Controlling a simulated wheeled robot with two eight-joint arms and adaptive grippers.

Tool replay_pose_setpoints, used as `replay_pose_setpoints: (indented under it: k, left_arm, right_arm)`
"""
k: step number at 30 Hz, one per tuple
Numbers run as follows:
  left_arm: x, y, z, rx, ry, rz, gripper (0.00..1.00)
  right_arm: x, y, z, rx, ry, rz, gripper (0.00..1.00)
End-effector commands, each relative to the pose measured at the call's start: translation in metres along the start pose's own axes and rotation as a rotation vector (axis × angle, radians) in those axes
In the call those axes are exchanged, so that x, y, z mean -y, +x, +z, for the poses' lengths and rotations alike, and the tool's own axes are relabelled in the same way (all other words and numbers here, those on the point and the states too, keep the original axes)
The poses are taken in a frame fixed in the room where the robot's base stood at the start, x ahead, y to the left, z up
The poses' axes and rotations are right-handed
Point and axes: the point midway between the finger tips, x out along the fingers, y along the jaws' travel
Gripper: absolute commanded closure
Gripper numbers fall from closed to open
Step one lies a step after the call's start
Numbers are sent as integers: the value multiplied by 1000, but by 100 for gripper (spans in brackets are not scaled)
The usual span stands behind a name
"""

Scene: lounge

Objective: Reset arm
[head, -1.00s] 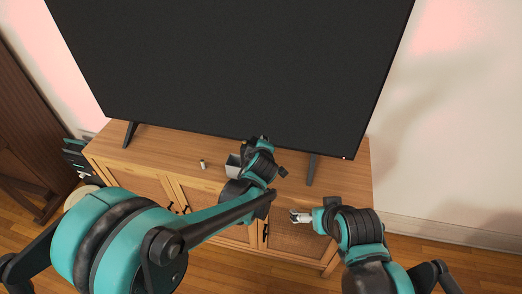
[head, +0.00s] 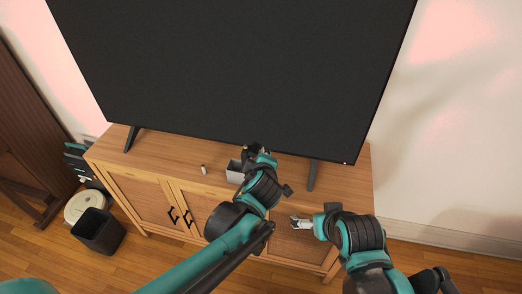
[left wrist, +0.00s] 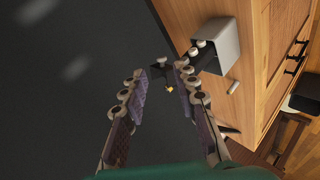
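My left gripper (head: 256,149) is over the wooden cabinet's top, in front of the TV and just above a grey box. In the left wrist view its two fingers (left wrist: 162,72) stand apart with a gap between the tips, and nothing is clearly held. A dark object with a small yellow spot shows beyond the tips. My right gripper (head: 300,221) is in front of the cabinet doors, low and to the right of the left arm. Its fingers are too small to judge, and no object shows in it.
The large black TV (head: 240,70) stands on the cabinet (head: 160,146). The grey box (head: 234,172) sits near its front edge, beside a small light cylinder (head: 204,169). A black bin (head: 98,232) and round white device (head: 84,206) are on the floor at left.

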Motion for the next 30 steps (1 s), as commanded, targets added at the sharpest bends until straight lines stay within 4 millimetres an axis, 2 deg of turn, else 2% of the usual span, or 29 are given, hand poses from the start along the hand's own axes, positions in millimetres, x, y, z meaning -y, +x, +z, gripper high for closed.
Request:
replay_pose_setpoints:
  k: [7, 11, 16, 21, 25, 30]
  left_arm:
    - [3, -2, -6, -3, 16, -9, 71]
    - [23, -15, -37, -10, 121, -61, 71]
    - [78, -54, -95, 24, 392, -183, 71]
    - [138, -100, -129, 121, 683, -264, 71]
    - [176, -128, -136, 203, 871, -278, 71]
    - [202, -149, -135, 272, 1030, -264, 71]
  right_arm:
    - [0, 0, 0, 0, 0, 0, 0]
    - [0, 0, 0, 0, 0, 0, 0]
    - [0, 0, 0, 0, 0, 0, 0]
    - [0, 0, 0, 0, 0, 0, 0]
    - [0, 0, 0, 0, 0, 0, 0]
    - [0, 0, 0, 0, 0, 0, 0]
